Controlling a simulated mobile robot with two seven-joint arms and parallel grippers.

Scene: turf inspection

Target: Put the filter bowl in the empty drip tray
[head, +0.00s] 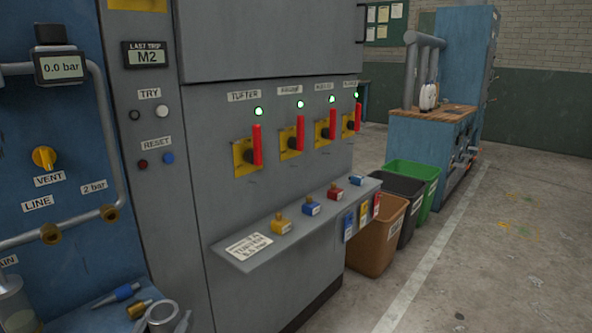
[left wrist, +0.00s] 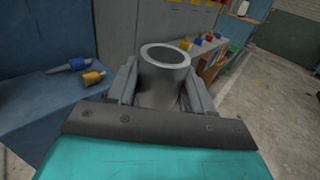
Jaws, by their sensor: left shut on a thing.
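The filter bowl, a grey open-topped cylinder, stands between the fingers of my left gripper in the left wrist view (left wrist: 164,82). My left gripper (left wrist: 163,92) is shut on it. In the head view the round rim of the bowl (head: 163,303) shows at the bottom edge, with my left gripper (head: 161,323) around it and partly cut off. The bowl looks upright, its opening facing up. I cannot make out a drip tray in either view. My right gripper is not in view.
A grey cylinder (head: 14,303) is at the far left. The grey switch cabinet (head: 265,220) has a shelf with several padlocks. Brown, black and green bins stand to the right.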

